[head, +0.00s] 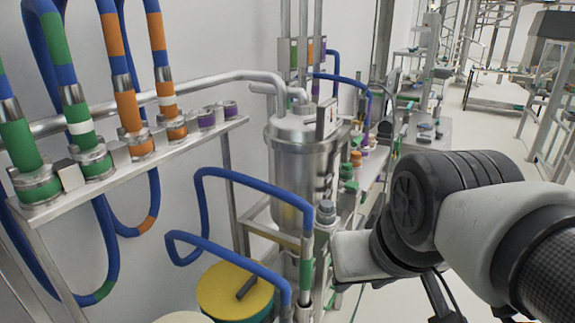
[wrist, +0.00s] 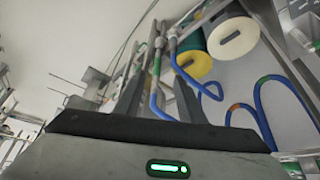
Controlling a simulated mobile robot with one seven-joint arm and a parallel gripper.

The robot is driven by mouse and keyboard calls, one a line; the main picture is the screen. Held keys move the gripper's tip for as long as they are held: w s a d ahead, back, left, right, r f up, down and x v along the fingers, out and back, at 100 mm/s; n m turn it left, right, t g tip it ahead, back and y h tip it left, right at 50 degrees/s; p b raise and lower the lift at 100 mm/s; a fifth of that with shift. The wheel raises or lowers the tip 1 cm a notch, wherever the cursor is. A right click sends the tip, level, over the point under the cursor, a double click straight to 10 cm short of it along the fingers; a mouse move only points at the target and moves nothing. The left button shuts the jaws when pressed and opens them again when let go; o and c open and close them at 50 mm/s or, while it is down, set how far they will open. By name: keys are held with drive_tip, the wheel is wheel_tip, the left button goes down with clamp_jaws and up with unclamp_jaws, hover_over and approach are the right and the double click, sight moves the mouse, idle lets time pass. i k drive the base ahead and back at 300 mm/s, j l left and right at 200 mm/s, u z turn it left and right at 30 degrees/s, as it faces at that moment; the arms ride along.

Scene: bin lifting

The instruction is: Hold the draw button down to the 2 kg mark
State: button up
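My gripper (wrist: 157,92) shows in the wrist view with its two dark fingers apart and nothing between them. Blue hose and steel pipework lie beyond the fingers. I cannot make out a draw button or a 2 kg mark in either view. A steel vessel (head: 290,165) stands in the middle of the head view, with a small panel (head: 326,118) on its upper right side; any marking there is too small to read. My arm fills the right of the head view, and my gripper's fingers are not clear there.
A yellow-topped drum (head: 230,283) stands low in front of the vessel; it also shows in the wrist view (wrist: 195,66) beside a white-topped one (wrist: 232,38). A steel rack (head: 105,178) with coloured hoses runs along the left wall. Open floor (head: 500,138) lies at the right back.

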sight(351, 186)
drive_tip(key=i+l, duration=0.1)
drive_tip(key=l, duration=0.35)
drive_tip(key=i+l, duration=0.1)
drive_tip(key=l, duration=0.35)
drive_tip(key=i+l, duration=0.1)
drive_tip(key=l, duration=0.35)
drive_tip(key=i+l, duration=0.2)
drive_tip(key=l, duration=0.15)
drive_tip(key=i+l, duration=0.15)
drive_tip(key=l, duration=0.2)
drive_tip(key=i+l+u, duration=0.1)
drive_tip(key=l, duration=0.25)
drive_tip(key=i+l, duration=0.25)
drive_tip(key=i, duration=0.15)
drive_tip(key=i+l, duration=0.25)
drive_tip(key=i, duration=0.15)
drive_tip(key=i+l+u, duration=0.1)
drive_tip(key=i, duration=0.7)
